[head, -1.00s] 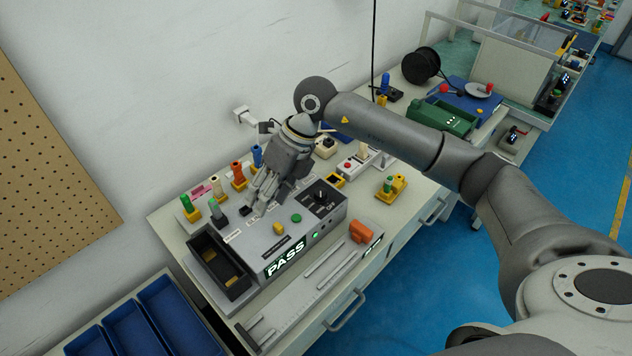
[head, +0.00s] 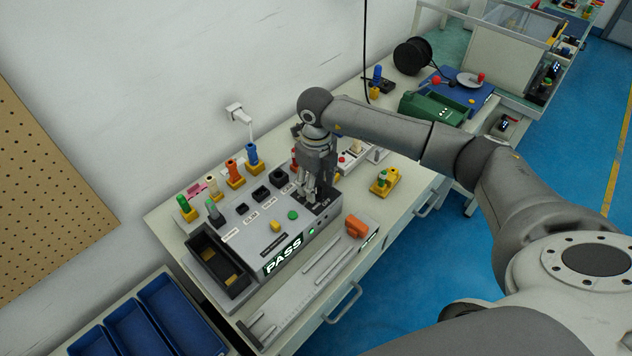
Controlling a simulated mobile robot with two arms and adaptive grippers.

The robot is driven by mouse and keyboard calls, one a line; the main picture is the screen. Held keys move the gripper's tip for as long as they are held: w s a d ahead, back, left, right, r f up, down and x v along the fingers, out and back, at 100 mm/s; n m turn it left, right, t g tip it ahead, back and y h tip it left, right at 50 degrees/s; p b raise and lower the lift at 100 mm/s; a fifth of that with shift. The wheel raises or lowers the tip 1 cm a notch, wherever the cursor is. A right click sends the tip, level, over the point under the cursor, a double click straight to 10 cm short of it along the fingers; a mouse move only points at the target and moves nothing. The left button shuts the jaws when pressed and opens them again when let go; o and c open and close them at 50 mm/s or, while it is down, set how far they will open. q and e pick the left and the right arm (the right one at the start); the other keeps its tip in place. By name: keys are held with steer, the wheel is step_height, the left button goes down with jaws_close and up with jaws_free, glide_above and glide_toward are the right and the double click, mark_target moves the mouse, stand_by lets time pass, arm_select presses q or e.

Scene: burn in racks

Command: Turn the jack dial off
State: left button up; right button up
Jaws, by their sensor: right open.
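The grey test box (head: 258,236) stands on the bench with a lit green PASS display (head: 284,254) on its front. At the right end of its top is a black dial panel (head: 325,208) with OFF lettering. My right gripper (head: 311,198) points down over this panel, its fingers open around or just above the dial knob. The fingers hide the knob, so its setting and any contact cannot be told. My left gripper is not in view.
A black open bin (head: 206,246) is at the box's left end. Coloured plugs (head: 232,172) stand in a row behind the box. An orange block (head: 356,226) sits at the right front, and a yellow fixture (head: 384,181) stands further right.

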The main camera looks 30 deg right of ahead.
steer(key=shift+f, duration=0.75)
steer(key=c, duration=1)
steer(key=shift+f+n+b, duration=0.2)
steer(key=shift+n+b, duration=0.8)
steer(key=shift+b, duration=0.15)
steer(key=n+b, duration=0.2)
steer(key=shift+b, duration=0.3)
steer(key=n+b, duration=0.2)
steer(key=n, duration=0.1)
steer(key=shift+b, duration=0.3)
steer(key=shift+r+n+b, duration=0.2)
steer(key=shift+n+b, duration=0.4)
steer(key=shift+n, duration=0.4)
